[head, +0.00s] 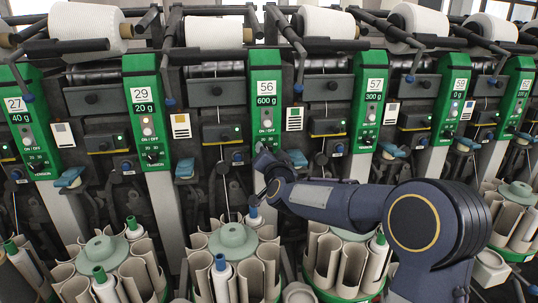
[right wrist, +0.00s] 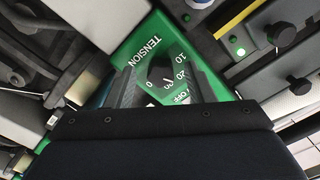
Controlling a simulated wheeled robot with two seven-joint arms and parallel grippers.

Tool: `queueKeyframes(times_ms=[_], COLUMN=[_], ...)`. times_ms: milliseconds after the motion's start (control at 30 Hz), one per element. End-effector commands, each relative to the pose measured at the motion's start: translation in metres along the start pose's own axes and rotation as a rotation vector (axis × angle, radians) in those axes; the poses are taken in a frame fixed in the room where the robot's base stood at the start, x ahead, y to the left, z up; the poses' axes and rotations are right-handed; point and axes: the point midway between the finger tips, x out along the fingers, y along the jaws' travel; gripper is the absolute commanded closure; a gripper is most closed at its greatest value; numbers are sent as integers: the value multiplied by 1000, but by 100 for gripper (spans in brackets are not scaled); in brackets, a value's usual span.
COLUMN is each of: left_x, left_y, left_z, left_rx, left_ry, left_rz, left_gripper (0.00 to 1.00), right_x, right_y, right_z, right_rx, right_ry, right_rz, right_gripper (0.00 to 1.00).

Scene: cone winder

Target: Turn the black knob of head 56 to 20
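Head 56 has a green panel (head: 265,90) marked 56 and 600 g, near the middle of the head view. My right gripper (head: 263,157) is at its lower end, and the wrist hides most of the dial there. In the right wrist view the black knob (right wrist: 160,70) sits on the green TENSION plate (right wrist: 143,40), with printed numbers including 0, 10 and 20 around it. My right gripper (right wrist: 160,82) has its fingers on either side of the knob, apart, with plate showing between them. I cannot tell where the knob points. My left gripper is out of view.
Similar green panels stand on both sides, 29 (head: 146,110) at left and 57 (head: 369,100) at right. White yarn cones (head: 213,32) lie above. Tube holders (head: 234,240) stand below. In the wrist view another black knob (right wrist: 280,34) and a lit green button (right wrist: 240,51) are close at right.

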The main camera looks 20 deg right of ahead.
Motion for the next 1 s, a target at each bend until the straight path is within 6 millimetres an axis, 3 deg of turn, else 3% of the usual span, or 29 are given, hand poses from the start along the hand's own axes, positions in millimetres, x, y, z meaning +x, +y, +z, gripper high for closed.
queueKeyframes(times_ms=[233,500,700,1000], left_x=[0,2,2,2], left_y=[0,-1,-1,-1], left_z=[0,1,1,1], left_rx=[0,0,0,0], left_ry=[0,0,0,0], left_rz=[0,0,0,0], left_gripper=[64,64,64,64], right_x=[-7,-52,-75,-78], right_y=[-1,0,0,0], right_z=[-2,-1,0,0], right_rx=[1,1,1,0], right_ry=[3,1,0,1], right_rz=[-2,-2,-1,0], right_gripper=[51,51,51,51])
